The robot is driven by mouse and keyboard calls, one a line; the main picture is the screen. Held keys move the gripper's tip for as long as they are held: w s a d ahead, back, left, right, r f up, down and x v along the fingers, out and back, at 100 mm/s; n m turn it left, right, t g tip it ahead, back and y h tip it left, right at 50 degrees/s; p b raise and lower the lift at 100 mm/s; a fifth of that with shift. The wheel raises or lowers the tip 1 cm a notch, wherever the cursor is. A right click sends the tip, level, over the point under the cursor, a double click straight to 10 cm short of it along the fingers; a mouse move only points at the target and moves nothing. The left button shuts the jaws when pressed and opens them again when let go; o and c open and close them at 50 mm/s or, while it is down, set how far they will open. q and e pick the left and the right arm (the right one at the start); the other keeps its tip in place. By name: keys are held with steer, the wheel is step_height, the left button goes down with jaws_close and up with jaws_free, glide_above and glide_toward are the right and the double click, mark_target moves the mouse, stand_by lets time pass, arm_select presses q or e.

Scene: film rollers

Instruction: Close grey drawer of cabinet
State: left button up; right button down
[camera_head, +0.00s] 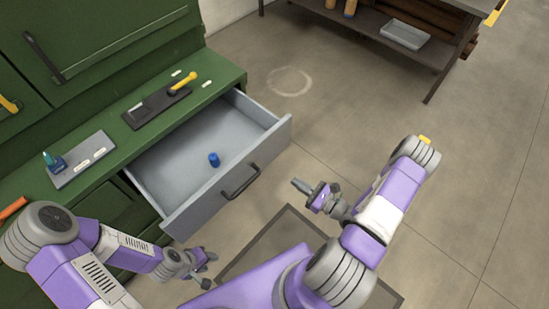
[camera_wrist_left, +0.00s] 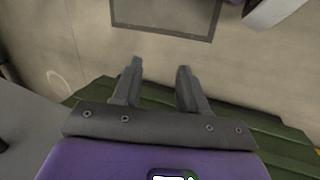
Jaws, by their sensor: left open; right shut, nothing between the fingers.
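The grey drawer (camera_head: 272,146) of the green cabinet (camera_head: 221,69) stands pulled out, with a dark bar handle (camera_head: 240,182) on its front. A small blue cylinder (camera_head: 214,159) lies inside it. My left gripper (camera_head: 208,257) is in front of and below the drawer's near corner, apart from the front panel. In the left wrist view its two fingers (camera_wrist_left: 160,84) are apart with nothing between them. My right gripper (camera_head: 318,193) is to the right of the drawer front, shut and empty, apart from the handle.
On the cabinet's ledge are a grey tray (camera_head: 70,178) with white pieces and a dark tray (camera_head: 146,110) by a yellow-handled tool (camera_head: 183,83). A dark workbench (camera_head: 440,50) stands at the back right. The floor between is clear.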

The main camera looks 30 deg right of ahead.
steer(key=d+h, duration=0.1)
steer(key=d, duration=0.1)
steer(key=m+b, duration=0.1)
steer(key=b, duration=0.2)
glide_toward(268, 153)
steer(key=shift+t, duration=0.4)
steer(key=x, duration=0.6)
steer(key=shift+w+a+f, duration=0.1)
steer(key=shift+f, duration=0.2)
steer(key=shift+w+a, duration=0.1)
steer(key=shift+w, duration=0.2)
steer(key=shift+w, duration=0.1)
